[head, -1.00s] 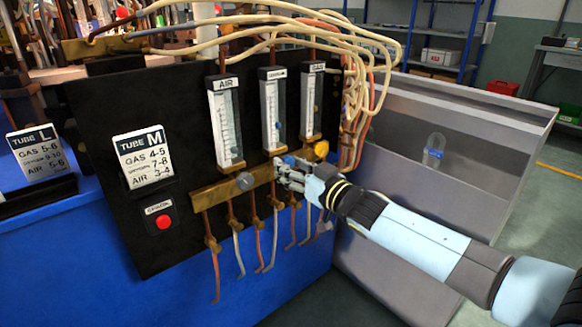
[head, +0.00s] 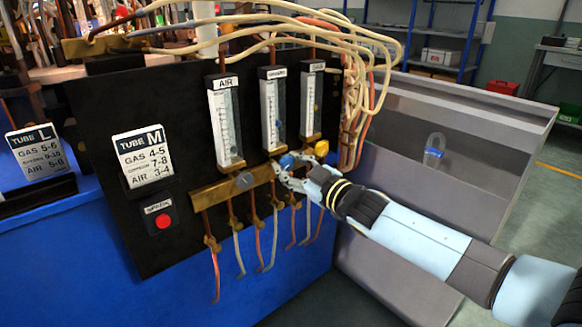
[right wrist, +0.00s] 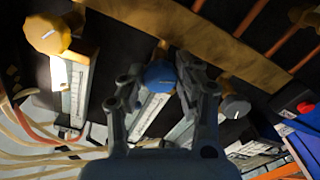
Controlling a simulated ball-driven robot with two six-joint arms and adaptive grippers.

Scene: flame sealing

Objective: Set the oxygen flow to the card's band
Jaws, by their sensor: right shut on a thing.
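The burner panel (head: 105,110) carries three flow tubes: the air tube (head: 224,125), the middle tube (head: 272,115) and the right tube (head: 312,105). The Tube M card (head: 144,157) reads gas 4-5, a middle line 7-8, air 3-4. The blue knob (head: 287,162) sits below the middle tube. My right gripper (head: 284,172) is shut on it; in the right wrist view its fingers stand on both sides of the blue knob (right wrist: 160,74). The middle tube's float level is too small to read. My left gripper is not in view.
A yellow knob (head: 321,148) sits close to the right of my gripper and a grey knob (head: 244,181) to the left. Copper pipes hang below the brass bar (head: 212,196). A red button (head: 163,221) and a Tube L card (head: 38,153) are further left.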

